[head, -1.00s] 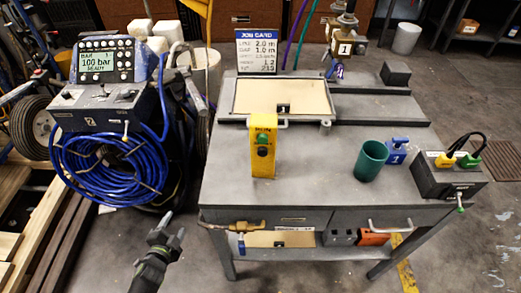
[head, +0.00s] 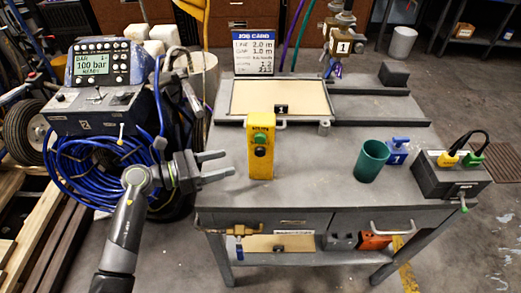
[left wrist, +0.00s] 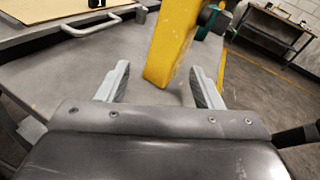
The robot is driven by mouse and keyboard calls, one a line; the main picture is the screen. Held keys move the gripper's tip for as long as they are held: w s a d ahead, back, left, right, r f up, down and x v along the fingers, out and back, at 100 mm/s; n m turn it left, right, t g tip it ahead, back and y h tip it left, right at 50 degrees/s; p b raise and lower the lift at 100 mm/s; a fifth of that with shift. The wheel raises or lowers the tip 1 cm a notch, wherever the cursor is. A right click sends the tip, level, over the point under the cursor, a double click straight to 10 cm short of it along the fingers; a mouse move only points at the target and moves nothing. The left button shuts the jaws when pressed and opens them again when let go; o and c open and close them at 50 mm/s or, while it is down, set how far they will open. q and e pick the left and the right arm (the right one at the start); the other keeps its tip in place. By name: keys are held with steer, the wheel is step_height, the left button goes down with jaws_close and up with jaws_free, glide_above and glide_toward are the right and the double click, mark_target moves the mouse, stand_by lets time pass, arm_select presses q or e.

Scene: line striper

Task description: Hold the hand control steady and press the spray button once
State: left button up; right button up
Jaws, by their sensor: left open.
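The yellow hand control (head: 261,165) stands upright on the grey bench (head: 222,189). It has a green button (head: 260,139) on its front with a dark round button (head: 260,152) below it. My left gripper (head: 229,165) is open and empty, just left of the control, with its fingers pointing at it. In the left wrist view the control (left wrist: 172,45) rises ahead, between the directions of the two fingertips (left wrist: 160,85), and a gap seems to remain. My right gripper is not in view.
The striper console (head: 92,90) with coiled blue hose (head: 85,170) stands left. A framed board (head: 273,98) and job card (head: 254,50) are behind the control.

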mark_target(257, 167)
arm_select(q)
steer(key=m, duration=0.1)
steer(key=m+g, duration=0.1)
steer(key=m+g+y, duration=0.1)
steer(key=shift+s+d+f, duration=0.2)
steer(key=shift+s+f, duration=0.1)
steer(key=shift+f, duration=0.05)
steer(key=shift+d, duration=0.15)
steer(key=b+x, duration=0.1)
steer(key=x, duration=0.1)
steer(key=b+x, duration=0.1)
steer(key=x, duration=0.2)
steer(key=b+x, duration=0.1)
steer(key=x, duration=0.2)
steer(key=shift+d+f, duration=0.15)
steer(key=shift+f, duration=0.2)
steer(key=shift+w+d, duration=0.15)
steer(key=shift+d, duration=0.1)
steer(key=shift+w+d, duration=0.1)
steer(key=shift+d, duration=0.25)
steer(key=c, duration=0.7)
steer(key=shift+o, duration=0.3)
